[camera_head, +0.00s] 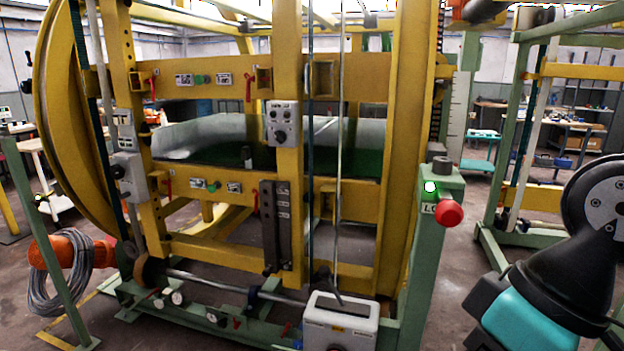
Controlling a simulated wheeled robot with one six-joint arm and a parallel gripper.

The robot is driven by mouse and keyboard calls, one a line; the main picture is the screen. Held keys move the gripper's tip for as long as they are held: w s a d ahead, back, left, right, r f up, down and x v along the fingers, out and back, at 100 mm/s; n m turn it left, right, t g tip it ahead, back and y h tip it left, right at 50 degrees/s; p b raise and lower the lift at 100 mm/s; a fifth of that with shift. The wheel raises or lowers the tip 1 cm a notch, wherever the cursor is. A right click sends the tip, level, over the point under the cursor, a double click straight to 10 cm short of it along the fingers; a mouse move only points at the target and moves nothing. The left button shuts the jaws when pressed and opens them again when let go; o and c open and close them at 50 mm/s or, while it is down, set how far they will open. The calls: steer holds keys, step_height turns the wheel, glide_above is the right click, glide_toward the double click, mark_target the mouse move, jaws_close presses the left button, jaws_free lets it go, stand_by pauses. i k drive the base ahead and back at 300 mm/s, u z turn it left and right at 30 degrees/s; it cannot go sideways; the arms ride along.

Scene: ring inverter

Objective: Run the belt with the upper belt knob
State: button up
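The yellow ring inverter frame (406,130) fills the middle of the view. Its upper crossbeam carries a row of small controls with a green knob (202,79) between two labelled plates. The lower crossbeam carries a similar row with another green knob (213,187). A grey control box (283,123) with several dark knobs is fixed to the middle upright. I cannot read the labels, so I cannot tell which knob is the upper belt knob. My arm shows at the lower right as black and teal links, apart from the machine; my gripper is not in view.
A green post with a lit green lamp (431,187) and a red button (449,212) stands at the front right. A grey box (340,323) sits low in front. An orange reel with grey cable (70,262) is at the left. Bare floor (470,265) lies right of the post.

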mark_target(26, 87)
steer(key=u, duration=0.5)
steer(key=i, duration=0.65)
steer(key=u, duration=1.2)
steer(key=i, duration=2.1)
steer(key=z, duration=0.25)
